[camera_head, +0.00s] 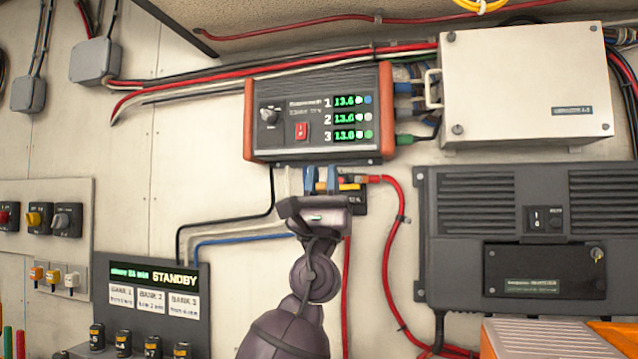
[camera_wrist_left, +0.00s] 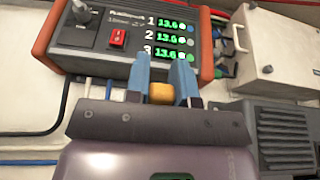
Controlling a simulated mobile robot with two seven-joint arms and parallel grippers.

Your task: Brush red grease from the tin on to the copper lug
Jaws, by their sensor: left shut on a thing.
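My left gripper (camera_head: 321,175) is raised just below the orange-ended charger unit, in the middle of the head view. In the left wrist view its two blue fingers (camera_wrist_left: 161,72) are shut on a short yellow-brown piece (camera_wrist_left: 161,93), seemingly the brush's handle. The brush's bristles are hidden. A red cable end (camera_head: 374,179) shows just right of the fingers, by a small dark block (camera_head: 354,201). I cannot make out a copper lug there. I see no grease tin. My right gripper is not in view.
The charger unit (camera_head: 285,88) with green readouts is on the wall close above the fingers. A cream box (camera_head: 525,85) and a black ventilated unit (camera_head: 465,250) are to the right. A standby panel (camera_head: 125,290) is at lower left. Red, black and blue cables run around the gripper.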

